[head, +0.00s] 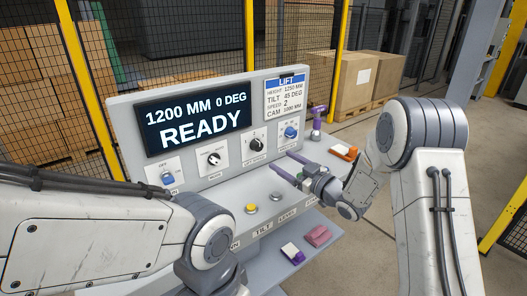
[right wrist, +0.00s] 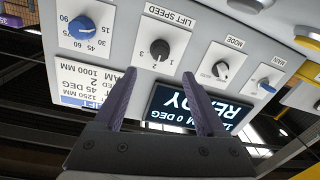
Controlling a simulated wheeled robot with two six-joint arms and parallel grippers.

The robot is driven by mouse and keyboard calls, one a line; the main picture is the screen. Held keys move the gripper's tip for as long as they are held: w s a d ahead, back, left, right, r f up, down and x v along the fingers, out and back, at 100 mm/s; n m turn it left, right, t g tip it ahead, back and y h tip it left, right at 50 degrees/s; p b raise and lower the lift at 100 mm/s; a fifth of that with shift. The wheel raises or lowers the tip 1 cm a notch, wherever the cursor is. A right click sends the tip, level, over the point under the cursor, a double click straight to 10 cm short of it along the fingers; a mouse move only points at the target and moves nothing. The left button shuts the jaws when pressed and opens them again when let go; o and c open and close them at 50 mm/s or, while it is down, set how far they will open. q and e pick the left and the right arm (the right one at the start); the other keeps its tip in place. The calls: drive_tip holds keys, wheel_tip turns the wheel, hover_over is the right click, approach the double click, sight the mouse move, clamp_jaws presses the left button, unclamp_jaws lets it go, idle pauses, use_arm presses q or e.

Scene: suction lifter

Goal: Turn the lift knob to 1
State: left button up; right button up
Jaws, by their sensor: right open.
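The lift speed knob (head: 254,143) is a black dial on a white plate, on the sloped console face below and right of the display. It also shows in the right wrist view (right wrist: 160,50), upside down, with printed numbers around it; I cannot read its setting for certain. My right gripper (head: 282,162) has purple fingers and is open and empty in front of the console, below and right of the knob. In the right wrist view its fingers (right wrist: 158,82) point toward the panel, apart from the knob. My left arm crosses the lower left; its gripper is not in view.
The display (head: 195,115) reads 1200 MM, 0 DEG, READY. A card (head: 285,95) lists speed 2. A mode knob (head: 214,158) and a blue tilt knob (head: 291,132) flank the lift knob. A yellow button (head: 251,208) is on the ledge. A pink block (head: 318,236) lies lower.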

sight(260, 147)
drive_tip(key=p+x, duration=0.2)
drive_tip(key=x, duration=0.8)
clamp_jaws()
